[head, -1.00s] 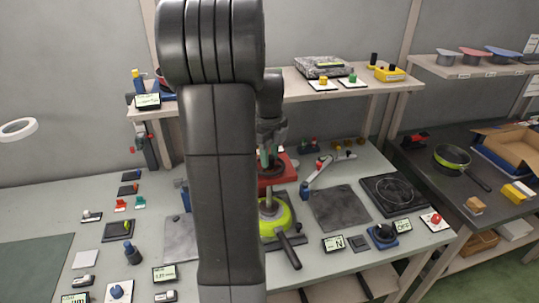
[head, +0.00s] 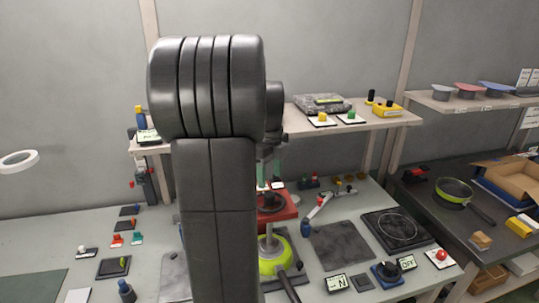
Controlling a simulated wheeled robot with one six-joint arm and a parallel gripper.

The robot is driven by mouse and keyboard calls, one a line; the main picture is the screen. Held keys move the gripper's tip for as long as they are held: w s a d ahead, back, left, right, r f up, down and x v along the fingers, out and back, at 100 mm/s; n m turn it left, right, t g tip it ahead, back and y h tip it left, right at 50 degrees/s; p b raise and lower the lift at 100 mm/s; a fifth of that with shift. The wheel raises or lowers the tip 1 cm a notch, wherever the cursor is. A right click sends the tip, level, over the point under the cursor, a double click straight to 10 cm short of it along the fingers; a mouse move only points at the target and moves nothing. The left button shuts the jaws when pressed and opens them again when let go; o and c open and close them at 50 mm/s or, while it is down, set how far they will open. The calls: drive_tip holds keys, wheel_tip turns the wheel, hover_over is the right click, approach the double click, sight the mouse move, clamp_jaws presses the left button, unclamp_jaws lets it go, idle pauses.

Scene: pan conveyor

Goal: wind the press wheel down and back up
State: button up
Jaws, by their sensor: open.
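The red press (head: 287,206) stands on the table right of my arm, with a dark round part on its top that may be the wheel. My arm hides its left side. A green pan (head: 284,249) with a dark handle sits below and in front of it, under a grey post. My gripper (head: 270,180) is open and points down just above the press top, with greenish fingers. It appears empty. I cannot tell whether the fingers touch the dark part.
My upright arm blocks the middle of the view. A shelf (head: 385,121) with small devices runs behind the press. A dark grey mat (head: 343,245), a hotplate (head: 396,230) and a blue-based knob (head: 387,273) lie to the right. Small tools lie at left.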

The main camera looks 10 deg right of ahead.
sight(270, 194)
wheel_tip(270, 194, up, 8)
drive_tip(key=shift+f, duration=0.2)
wheel_tip(270, 194, down, 14)
drive_tip(key=shift+p, duration=0.45)
idle(0.4)
drive_tip(key=shift+r, duration=0.1)
